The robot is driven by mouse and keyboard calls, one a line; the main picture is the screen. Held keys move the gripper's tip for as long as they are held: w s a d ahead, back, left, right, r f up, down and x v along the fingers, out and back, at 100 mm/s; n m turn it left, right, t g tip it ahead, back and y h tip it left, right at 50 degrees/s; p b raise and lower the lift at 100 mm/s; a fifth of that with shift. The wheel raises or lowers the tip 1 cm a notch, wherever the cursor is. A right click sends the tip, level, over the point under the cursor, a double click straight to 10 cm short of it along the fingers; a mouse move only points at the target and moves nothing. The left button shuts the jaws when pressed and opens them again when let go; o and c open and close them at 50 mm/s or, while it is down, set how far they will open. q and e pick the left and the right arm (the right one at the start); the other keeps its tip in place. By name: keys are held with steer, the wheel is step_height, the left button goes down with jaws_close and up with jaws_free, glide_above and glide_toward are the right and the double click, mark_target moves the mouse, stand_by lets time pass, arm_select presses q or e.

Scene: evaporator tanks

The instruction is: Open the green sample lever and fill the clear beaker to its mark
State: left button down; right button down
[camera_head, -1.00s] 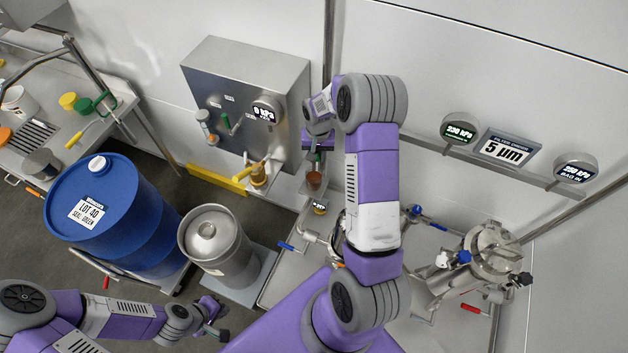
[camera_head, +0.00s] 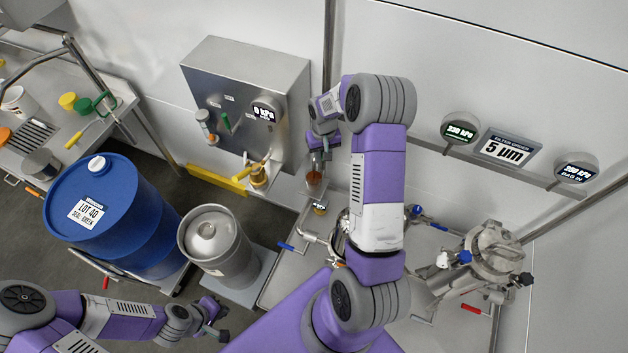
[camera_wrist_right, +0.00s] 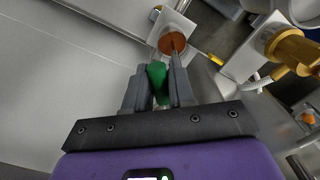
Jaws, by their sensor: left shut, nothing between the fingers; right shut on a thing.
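The clear beaker (camera_head: 314,180) stands upright near the right edge of the steel panel cabinet, with orange-brown liquid inside. In the right wrist view its round orange-brown top (camera_wrist_right: 172,43) shows just beyond the fingertips; I cannot read its mark. My right gripper (camera_head: 318,150) is above and beside the beaker. In the wrist view the right gripper (camera_wrist_right: 163,78) is shut on the green lever (camera_wrist_right: 158,75), which the fingers partly cover. In the head view that lever is hidden. My left gripper (camera_head: 220,334) is shut and empty at the lower left, far from the beaker.
A small display (camera_head: 320,207) sits just below the beaker. The steel cabinet (camera_head: 245,85) carries a gauge reading 0 kPa and another green handle (camera_head: 226,122). A yellow valve (camera_head: 258,172) is left of the beaker. A blue drum (camera_head: 120,215) and steel keg (camera_head: 215,245) stand left.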

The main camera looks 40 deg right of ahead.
steer(key=m, duration=0.2)
steer(key=w+a+m, duration=0.1)
steer(key=m, duration=0.2)
steer(key=w+a+m, duration=0.1)
steer(key=m, duration=0.1)
steer(key=shift+w+a+m+b, duration=0.15)
steer(key=shift+a+m+b, duration=0.1)
steer(key=shift+m+b, duration=0.15)
steer(key=c, duration=0.9)
jaws_free()
steer(key=shift+o, duration=0.2)
step_height(320, 180, up, 8)
steer(key=shift+f, duration=0.2)
